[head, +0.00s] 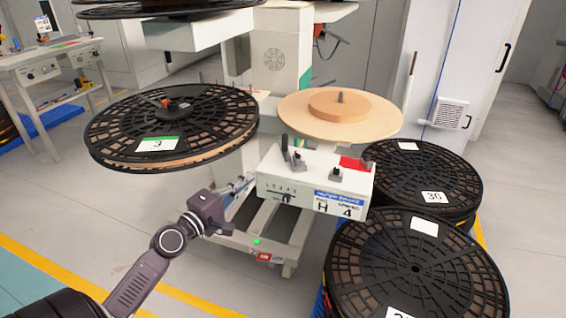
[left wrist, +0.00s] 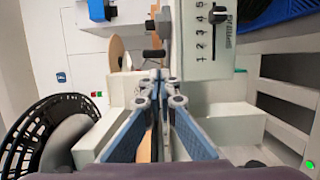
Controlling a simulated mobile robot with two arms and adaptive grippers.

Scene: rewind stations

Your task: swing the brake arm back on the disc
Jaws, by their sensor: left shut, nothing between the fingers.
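A pale wooden disc (head: 300,124) with a smaller round hub lies level on the rewind station, behind the white control box (head: 275,186). An upright dark lever (head: 285,147), which looks like the brake arm, stands at the box's back left, by the disc's near edge. I cannot tell whether it touches the disc. My left gripper (head: 243,183) is shut and empty, left of the box and below the disc. In the left wrist view, its fingertips (left wrist: 158,76) point toward a short dark bar (left wrist: 153,54); the disc's tan edge (left wrist: 117,52) shows beyond. My right gripper is out of view.
A black reel marked 3 (head: 216,112) overhangs my left arm. Stacked black reels (head: 470,285) stand right of the station, with another stack (head: 385,160) behind. A workbench (head: 50,55) is at the far left. The floor at front left is clear.

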